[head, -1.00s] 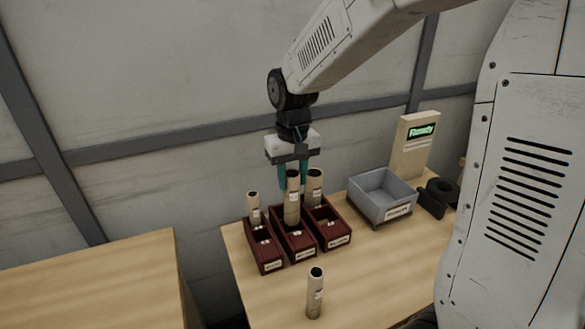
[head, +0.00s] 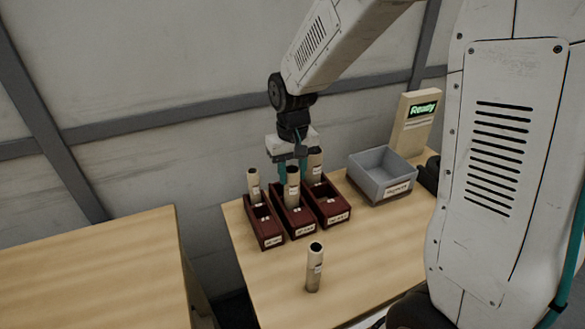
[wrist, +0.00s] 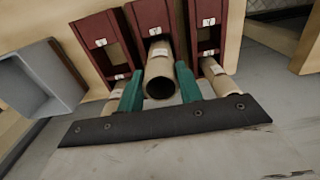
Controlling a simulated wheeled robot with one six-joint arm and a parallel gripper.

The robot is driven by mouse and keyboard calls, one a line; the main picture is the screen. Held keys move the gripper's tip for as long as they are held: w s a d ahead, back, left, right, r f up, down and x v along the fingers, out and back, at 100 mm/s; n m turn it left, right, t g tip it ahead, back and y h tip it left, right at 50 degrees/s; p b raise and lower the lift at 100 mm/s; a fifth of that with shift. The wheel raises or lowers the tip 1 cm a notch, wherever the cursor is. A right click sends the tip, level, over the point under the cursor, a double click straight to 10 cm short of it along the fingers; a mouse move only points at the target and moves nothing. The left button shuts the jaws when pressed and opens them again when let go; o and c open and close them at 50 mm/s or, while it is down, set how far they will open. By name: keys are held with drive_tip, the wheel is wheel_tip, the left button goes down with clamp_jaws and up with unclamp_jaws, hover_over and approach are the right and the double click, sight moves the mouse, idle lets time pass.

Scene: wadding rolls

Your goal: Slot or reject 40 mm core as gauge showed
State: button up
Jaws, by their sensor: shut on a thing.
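My gripper (head: 292,172) is shut on a tan cardboard core (head: 292,188), which stands upright in the middle dark-red slot box (head: 303,229). In the wrist view the green fingers (wrist: 159,88) sit on both sides of this core (wrist: 159,72), and its dark open end faces the camera. The left box (head: 268,238) and right box (head: 332,217) each hold another upright core, the left one (head: 254,186) and the right one (head: 316,163). The core's lower end is hidden by the box. The box labels are too small to read.
A loose core (head: 315,268) stands on the table's front part. A grey bin (head: 376,190) with a label is right of the boxes. A gauge panel (head: 416,118) behind it reads "Ready". A second table (head: 90,270) lies left across a gap.

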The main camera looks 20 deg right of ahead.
drive_tip(key=o, duration=0.8)
drive_tip(key=shift+o, duration=0.2)
drive_tip(key=shift+r, duration=0.1)
wheel_tip(320, 180, up, 8)
drive_tip(key=shift+f, duration=0.2)
drive_tip(key=shift+s+f, duration=0.1)
drive_tip(key=shift+s, duration=0.15)
drive_tip(key=s+d+r, duration=0.1)
drive_tip(key=s+r, duration=0.2)
drive_tip(key=s, duration=0.9)
drive_tip(key=s+d+r+t, duration=0.1)
drive_tip(key=s+d+r, duration=0.1)
drive_tip(key=s, duration=1)
drive_tip(key=shift+s+r, duration=0.25)
drive_tip(key=shift+r, duration=0.5)
